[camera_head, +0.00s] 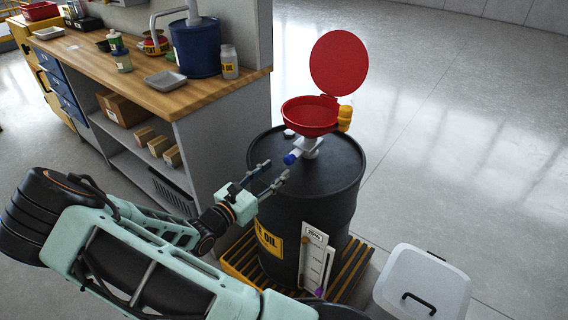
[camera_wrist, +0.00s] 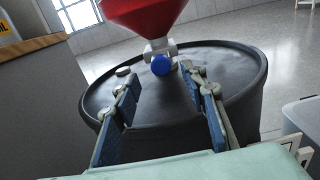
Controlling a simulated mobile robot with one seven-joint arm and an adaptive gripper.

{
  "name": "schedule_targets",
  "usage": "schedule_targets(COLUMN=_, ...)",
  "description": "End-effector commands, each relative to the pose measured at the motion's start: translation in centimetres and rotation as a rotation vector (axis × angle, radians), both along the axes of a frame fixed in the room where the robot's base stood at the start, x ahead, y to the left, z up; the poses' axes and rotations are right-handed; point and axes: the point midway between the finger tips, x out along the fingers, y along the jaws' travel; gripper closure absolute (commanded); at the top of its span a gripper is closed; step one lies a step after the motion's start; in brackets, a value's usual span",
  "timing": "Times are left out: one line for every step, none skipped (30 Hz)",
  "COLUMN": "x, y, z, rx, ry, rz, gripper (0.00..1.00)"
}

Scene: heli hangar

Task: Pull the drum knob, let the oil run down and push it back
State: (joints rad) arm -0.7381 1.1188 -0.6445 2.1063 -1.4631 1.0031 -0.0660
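A black oil drum (camera_head: 322,182) stands upright on a slatted yellow-edged pallet. A red funnel (camera_head: 309,117) with its round lid raised sits on the drum top, on a white fitting. A blue knob (camera_head: 292,157) sticks out of that fitting towards my gripper. In the wrist view the round blue knob (camera_wrist: 161,65) lies ahead, between and beyond my fingertips. My gripper (camera_head: 270,172) is open and empty, just short of the knob and not touching it. In the wrist view its two blue-padded fingers (camera_wrist: 164,92) are spread over the drum top.
A wooden workbench (camera_head: 130,75) with a blue container (camera_head: 196,47), trays and jars stands left of the drum. A white gauge board (camera_head: 316,260) stands at the drum's front. A white lidded bin (camera_head: 424,281) is at the lower right. The floor at right is clear.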

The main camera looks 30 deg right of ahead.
Motion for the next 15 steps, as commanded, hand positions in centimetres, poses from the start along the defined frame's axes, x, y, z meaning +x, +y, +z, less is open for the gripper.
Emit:
schedule_targets(x=-0.3, y=1.0, z=0.0, rx=0.001, ry=0.0, rz=0.003, gripper=0.6)
schedule_targets(x=-0.5, y=1.5, z=0.0, rx=0.001, ry=0.0, rz=0.003, gripper=0.6)
schedule_targets(x=-0.7, y=2.0, z=0.0, rx=0.001, ry=-0.001, rz=0.002, gripper=0.6)
schedule_targets(x=-0.8, y=2.4, z=0.0, rx=0.001, ry=0.0, rz=0.002, gripper=0.6)
schedule_targets(x=-0.9, y=2.7, z=0.0, rx=0.0, ry=0.0, rz=0.001, gripper=0.6)
schedule_targets(x=-1.1, y=3.1, z=0.0, rx=0.0, ry=0.0, rz=0.0, gripper=0.6)
schedule_targets(x=-1.2, y=3.3, z=0.0, rx=0.0, ry=0.0, rz=0.0, gripper=0.6)
schedule_targets(x=-1.2, y=3.5, z=0.0, rx=0.0, ry=0.001, rz=0.0, gripper=0.6)
schedule_targets(x=-1.3, y=3.7, z=0.0, rx=0.0, ry=0.001, rz=0.0, gripper=0.6)
schedule_targets(x=-1.3, y=3.8, z=0.0, rx=0.0, ry=0.001, rz=0.0, gripper=0.6)
schedule_targets(x=-1.4, y=3.8, z=0.0, rx=0.0, ry=0.001, rz=-0.001, gripper=0.6)
schedule_targets(x=-1.4, y=3.8, z=0.0, rx=0.0, ry=0.001, rz=-0.001, gripper=0.6)
schedule_targets(x=-1.4, y=3.8, z=0.0, rx=0.0, ry=0.001, rz=-0.001, gripper=0.6)
schedule_targets(x=-1.4, y=3.8, z=0.0, rx=0.0, ry=0.001, rz=-0.002, gripper=0.6)
schedule_targets(x=-1.4, y=3.8, z=0.0, rx=0.0, ry=0.001, rz=-0.002, gripper=0.6)
